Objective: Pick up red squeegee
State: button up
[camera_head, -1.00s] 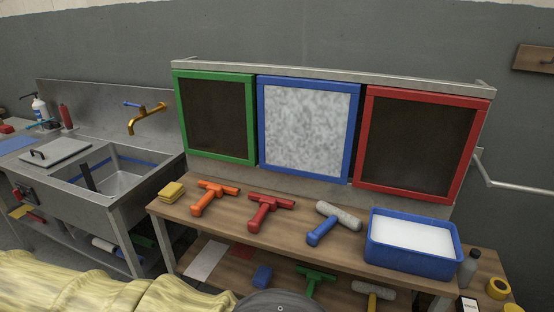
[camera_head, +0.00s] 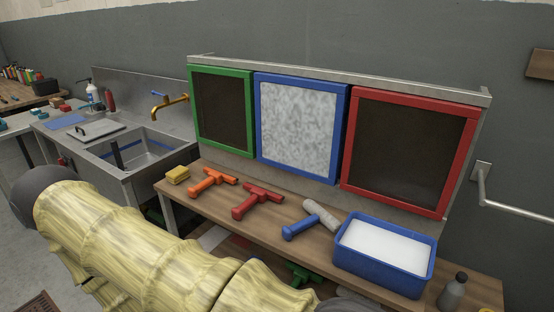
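The red squeegee (camera_head: 256,200) lies on the wooden bench top (camera_head: 272,226), its T-shaped head toward the back right and its handle toward the front left. It lies between an orange squeegee (camera_head: 212,181) on its left and a blue-handled tool with a grey head (camera_head: 312,220) on its right. Nothing touches or covers it. My arm crosses the lower left and bottom of the picture in front of the bench. My gripper is not in the picture.
A yellow sponge (camera_head: 177,174) lies at the bench's left end. A blue tub (camera_head: 385,253) with white contents stands on the right, near a grey bottle (camera_head: 453,292). Framed panels (camera_head: 409,151) stand behind the bench. A metal sink (camera_head: 140,160) is at left.

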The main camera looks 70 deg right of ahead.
aim_at(259, 194)
jog(key=z, duration=1.5)
